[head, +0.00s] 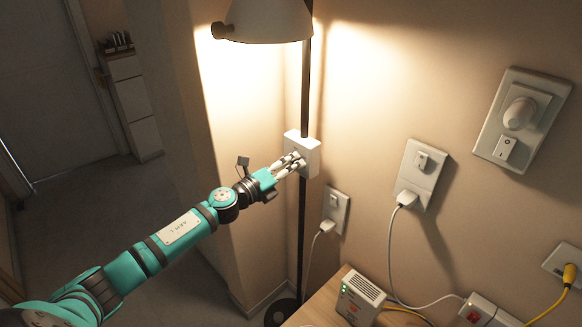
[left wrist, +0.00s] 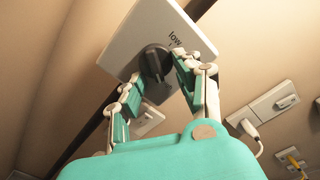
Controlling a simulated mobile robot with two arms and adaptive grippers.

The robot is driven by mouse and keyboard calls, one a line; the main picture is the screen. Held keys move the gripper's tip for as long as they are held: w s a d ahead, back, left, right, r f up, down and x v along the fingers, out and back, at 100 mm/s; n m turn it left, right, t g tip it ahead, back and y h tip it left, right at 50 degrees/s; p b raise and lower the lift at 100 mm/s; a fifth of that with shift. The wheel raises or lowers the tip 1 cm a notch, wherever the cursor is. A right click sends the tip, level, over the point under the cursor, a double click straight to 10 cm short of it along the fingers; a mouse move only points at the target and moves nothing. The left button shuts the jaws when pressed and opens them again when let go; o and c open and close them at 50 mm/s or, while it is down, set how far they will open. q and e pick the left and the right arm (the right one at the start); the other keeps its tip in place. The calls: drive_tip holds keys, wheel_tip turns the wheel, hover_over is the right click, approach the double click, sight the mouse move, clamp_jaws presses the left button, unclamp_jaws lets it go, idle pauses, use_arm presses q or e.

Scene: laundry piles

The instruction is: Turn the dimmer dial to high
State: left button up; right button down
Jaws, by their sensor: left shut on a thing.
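The dimmer is a white box (head: 303,143) on the dark pole of a floor lamp. In the left wrist view its white plate (left wrist: 125,45) carries a dark dial (left wrist: 154,62), with the word "low" printed beside it. Other markings on the plate are hidden. My left gripper (head: 291,163) reaches the box from the left and is shut on the dial. In the left wrist view its fingers (left wrist: 163,88) stand on either side of the dial. In the head view the gripper covers the dial. My right gripper is not in view.
The lit lamp shade (head: 268,20) hangs above my left gripper. Wall plates with plugs and switches (head: 418,172) and one with a round knob (head: 518,113) are on the right. A wooden table (head: 322,312) with a white device (head: 361,295) and cables is below. Open floor lies left.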

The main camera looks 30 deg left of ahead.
use_arm(q)
drive_tip(key=shift+f, duration=0.2)
drive_tip(key=o, duration=1.1)
drive_tip(key=shift+r, duration=0.1)
drive_tip(key=v, duration=1.2)
